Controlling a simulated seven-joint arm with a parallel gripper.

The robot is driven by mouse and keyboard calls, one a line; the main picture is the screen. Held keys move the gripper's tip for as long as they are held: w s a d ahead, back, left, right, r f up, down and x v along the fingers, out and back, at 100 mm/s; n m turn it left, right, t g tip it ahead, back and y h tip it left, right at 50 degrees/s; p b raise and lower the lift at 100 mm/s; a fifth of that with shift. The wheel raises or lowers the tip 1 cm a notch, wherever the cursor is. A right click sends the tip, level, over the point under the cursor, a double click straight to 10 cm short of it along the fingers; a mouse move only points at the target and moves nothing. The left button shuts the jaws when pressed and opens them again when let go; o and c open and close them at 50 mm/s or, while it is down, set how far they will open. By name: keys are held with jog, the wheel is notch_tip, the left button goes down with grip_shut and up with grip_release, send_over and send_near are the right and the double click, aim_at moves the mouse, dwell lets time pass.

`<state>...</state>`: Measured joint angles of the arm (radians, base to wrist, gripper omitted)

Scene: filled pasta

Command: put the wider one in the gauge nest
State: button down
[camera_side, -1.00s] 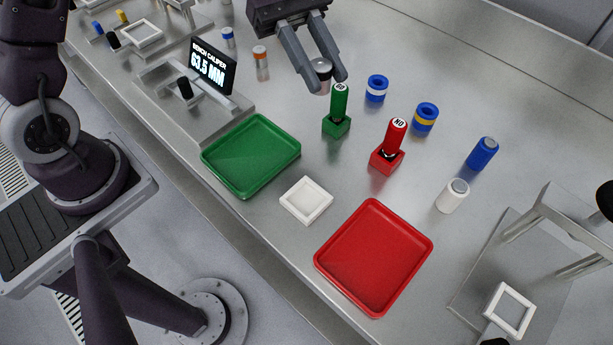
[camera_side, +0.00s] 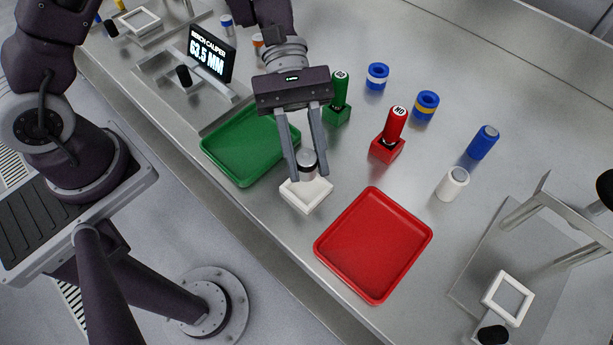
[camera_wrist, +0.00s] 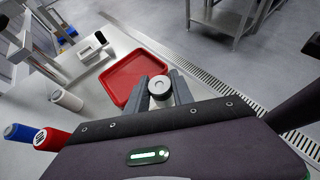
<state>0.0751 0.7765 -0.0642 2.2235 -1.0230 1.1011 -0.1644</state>
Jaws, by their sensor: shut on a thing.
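My gripper (camera_side: 305,177) is shut on a short round piece with a pale metal top (camera_side: 307,158).
A green tray (camera_side: 213,160) lies left of the dish, a red tray (camera_side: 374,245) right. A green stamp (camera_side: 340,92) and red stamp (camera_side: 394,127) stand behind.

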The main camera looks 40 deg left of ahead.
notch_tip(320, 180, down, 5)
jog(key=shift+f, duration=0.1)
jog(key=c, duration=1.1)
grip_release()
